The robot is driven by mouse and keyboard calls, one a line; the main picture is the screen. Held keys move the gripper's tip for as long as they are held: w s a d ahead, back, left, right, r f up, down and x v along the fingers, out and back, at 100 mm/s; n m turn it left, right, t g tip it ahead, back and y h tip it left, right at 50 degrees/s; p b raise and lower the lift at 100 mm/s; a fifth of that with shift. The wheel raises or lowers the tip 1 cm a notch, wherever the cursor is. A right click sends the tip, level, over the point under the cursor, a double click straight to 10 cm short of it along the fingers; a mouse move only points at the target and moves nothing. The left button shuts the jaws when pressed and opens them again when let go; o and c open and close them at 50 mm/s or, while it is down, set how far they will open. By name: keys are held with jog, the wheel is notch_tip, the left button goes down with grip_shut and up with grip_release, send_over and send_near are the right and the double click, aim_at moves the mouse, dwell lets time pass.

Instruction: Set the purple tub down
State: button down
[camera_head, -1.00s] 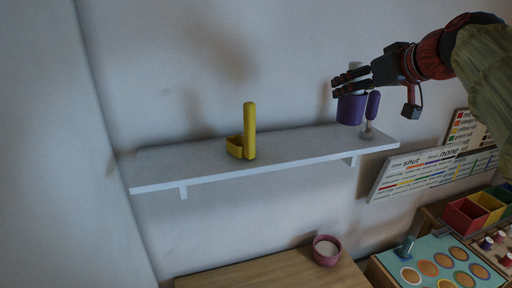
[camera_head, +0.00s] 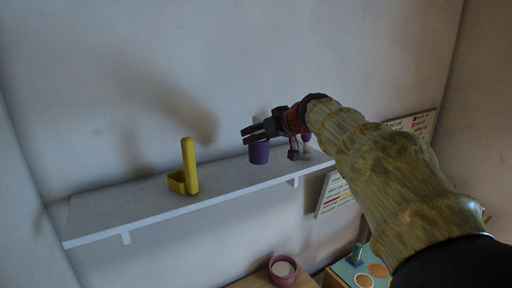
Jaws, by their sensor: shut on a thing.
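The purple tub (camera_head: 259,153) is upright at the right part of the white wall shelf (camera_head: 130,217). My gripper (camera_head: 257,134) reaches in from the right and is shut on the tub near its top. The fingers and part of the hand cover the tub's upper edge. The tub's base appears in front of the shelf top, but I cannot tell whether it touches the shelf or hangs just above it.
A yellow L-shaped object (camera_head: 187,172) stands on the shelf, left of the tub. A purple-topped item (camera_head: 306,138) stands near the shelf's right end, partly behind my arm. Bare shelf lies between the yellow object and the tub. A pink cup (camera_head: 283,269) is below.

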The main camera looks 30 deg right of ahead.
aim_at(256, 148)
jog(key=f, duration=0.1)
jog(key=w+f, duration=0.1)
jog(key=f, duration=0.2)
jog(key=shift+w, duration=0.3)
jog(key=shift+s+f, duration=0.15)
jog(key=shift+f, duration=0.2)
jog(key=shift+f, duration=0.2)
jog(key=c, duration=0.8)
grip_release()
jog(key=shift+c, duration=0.2)
